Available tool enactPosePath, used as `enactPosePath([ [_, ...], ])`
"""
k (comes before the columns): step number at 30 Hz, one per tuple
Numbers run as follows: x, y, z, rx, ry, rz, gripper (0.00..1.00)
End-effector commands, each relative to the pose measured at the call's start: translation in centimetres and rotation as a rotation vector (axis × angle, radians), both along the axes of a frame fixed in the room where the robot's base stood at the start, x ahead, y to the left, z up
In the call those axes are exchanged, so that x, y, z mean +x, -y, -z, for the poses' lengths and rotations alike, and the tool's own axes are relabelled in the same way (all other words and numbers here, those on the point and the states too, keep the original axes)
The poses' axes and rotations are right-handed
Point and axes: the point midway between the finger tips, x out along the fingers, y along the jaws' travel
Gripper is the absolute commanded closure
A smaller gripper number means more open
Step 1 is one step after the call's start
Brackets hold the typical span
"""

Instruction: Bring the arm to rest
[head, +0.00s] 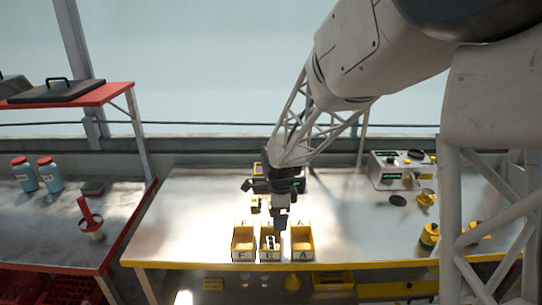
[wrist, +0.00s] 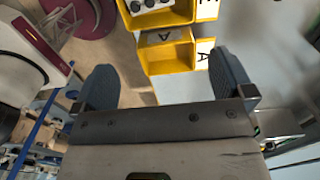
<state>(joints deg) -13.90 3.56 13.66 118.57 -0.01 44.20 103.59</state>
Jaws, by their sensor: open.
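My gripper (head: 281,218) hangs over the front middle of the metal table, close above the row of yellow bins. In the wrist view, my gripper (wrist: 165,90) has its two grey fingers wide apart with nothing between them. The bin marked A (wrist: 167,38) shows beyond the fingers, and it is the right bin (head: 302,256) of the row in the head view. The middle bin (head: 270,256), marked E, holds a light piece with dark spots, partly covered by my gripper in the head view. The left bin (head: 243,256) is marked F.
A grey device (head: 395,170) with a green display and several yellow items stand at the table's right. A red-edged bench (head: 60,225) on the left carries two red-capped bottles (head: 37,174) and a red-handled tool (head: 90,220). The table's left part is clear.

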Motion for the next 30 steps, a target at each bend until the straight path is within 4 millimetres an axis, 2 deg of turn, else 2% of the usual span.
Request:
enactPosePath([
  [5,-0.6,0.6,-1.0,0.002,0.009,-0.036,0.01],
  [11,-2.6,2.3,-3.3,0.003,0.026,-0.148,0.01],
  [21,-8.2,6.2,-8.4,-0.006,0.071,-0.443,0.01],
  [30,-13.8,9.3,-11.9,-0.030,0.109,-0.708,0.01],
])
